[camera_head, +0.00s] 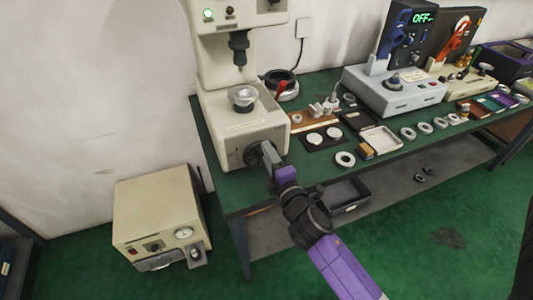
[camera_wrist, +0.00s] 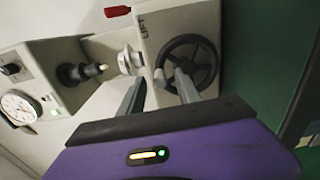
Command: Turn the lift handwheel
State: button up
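The lift handwheel is a black spoked wheel on the front of the cream press machine. In the wrist view the handwheel (camera_wrist: 207,48) faces me, with a pale handle knob (camera_wrist: 160,77) at its rim. My gripper (camera_wrist: 159,84) is open, its two grey fingers apart. The knob appears between the fingertips; I cannot tell whether either finger touches it. The right finger overlaps the wheel's lower part in the picture. In the head view my gripper (camera_head: 269,155) is at the wheel (camera_head: 252,155) and partly hides it.
The press machine (camera_head: 215,50) stands on the green bench (camera_head: 220,190). Rings, a tray (camera_head: 381,139) and a grey device (camera_head: 395,92) stand to the right. A cream box with a gauge (camera_head: 157,217) is on the floor at left. A dark bin (camera_head: 343,195) sits below the bench.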

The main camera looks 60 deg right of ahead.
jog(key=b+v, duration=0.1)
jog(key=v, duration=0.5)
jog(key=shift+b, duration=0.4)
jog(key=shift+a, duration=0.1)
jog(key=s+a+r+m+t+y, duration=0.1)
jog(key=s+a+m+y, duration=0.15)
jog(key=a, duration=0.35)
jog(key=s+a+r+m+t+y, duration=0.1)
jog(key=s+a+m+t+y, duration=0.1)
jog(key=a+m+y, duration=0.3)
jog(key=s+a+m+g+y, duration=0.1)
jog(key=s+a+m, duration=0.1)
jog(key=s+a, duration=0.4)
jog(key=s+a+m+g+y, duration=0.1)
jog(key=s+a, duration=0.4)
jog(key=s, duration=0.6)
jog(key=shift+s+a+f+m+g, duration=0.25)
jog(key=shift+a+f+m+g, duration=0.15)
jog(key=shift+m, duration=0.15)
